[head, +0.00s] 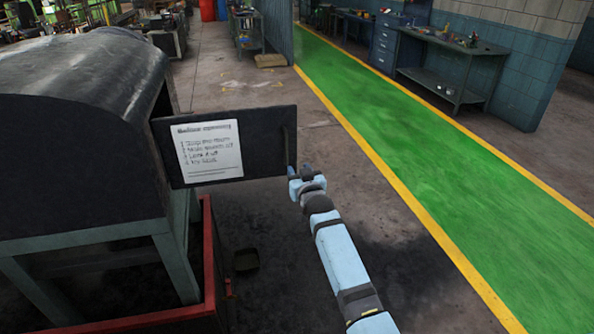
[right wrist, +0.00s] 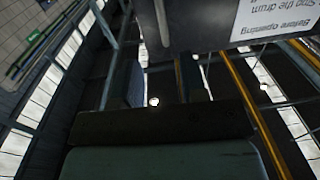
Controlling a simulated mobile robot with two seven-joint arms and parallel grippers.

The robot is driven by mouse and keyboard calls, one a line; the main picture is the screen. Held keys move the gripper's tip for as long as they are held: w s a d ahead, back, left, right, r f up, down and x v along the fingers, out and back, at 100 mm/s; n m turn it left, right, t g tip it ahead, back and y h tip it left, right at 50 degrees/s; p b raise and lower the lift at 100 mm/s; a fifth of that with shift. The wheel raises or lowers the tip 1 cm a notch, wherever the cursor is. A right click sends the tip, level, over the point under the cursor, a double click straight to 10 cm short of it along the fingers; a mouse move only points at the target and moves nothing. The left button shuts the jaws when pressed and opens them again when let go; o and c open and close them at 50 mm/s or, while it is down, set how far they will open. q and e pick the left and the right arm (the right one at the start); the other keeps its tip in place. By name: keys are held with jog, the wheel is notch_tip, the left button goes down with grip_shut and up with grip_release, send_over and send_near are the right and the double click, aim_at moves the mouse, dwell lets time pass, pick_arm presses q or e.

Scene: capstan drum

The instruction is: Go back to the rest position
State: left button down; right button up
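The dark capstan drum housing (head: 75,130) with a curved top fills the left of the head view. A flat dark door (head: 262,152) stands swung out from it, with a white notice (head: 209,151) on its face. A vertical handle (head: 286,146) is near the door's free edge. My right gripper (head: 298,172) is just below the handle, at the door's lower free corner. In the right wrist view its two fingers (right wrist: 158,82) are apart with nothing seen between them. The door's corner and notice show beyond them at the top. My left gripper is not in view.
A red-edged base frame (head: 209,265) surrounds the housing's legs. A small dark tray-like object (head: 246,260) lies on the floor beside it. A green walkway (head: 400,130) with yellow edges runs along the right. Workbenches (head: 452,70) stand at the back. The floor right of the door is clear.

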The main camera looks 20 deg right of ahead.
jog(key=s+a+f+n+g+y, duration=0.1)
jog(key=s+a+f, duration=0.1)
jog(key=s+f, duration=0.65)
jog(key=s+a+f+n+g+y, duration=0.1)
jog(key=s+a+f+g, duration=0.3)
jog(key=s, duration=0.7)
jog(key=s+a+f+n+t+y, duration=0.1)
jog(key=s+f+y, duration=0.1)
jog(key=s+f, duration=0.65)
jog(key=s+a+f+n+g+y, duration=0.1)
jog(key=s+a, duration=0.3)
jog(key=s, duration=1.2)
jog(key=shift+s+a+g, duration=0.25)
jog(key=shift+a+g, duration=0.1)
jog(key=shift+g, duration=0.55)
jog(key=shift+w+a+f, duration=0.1)
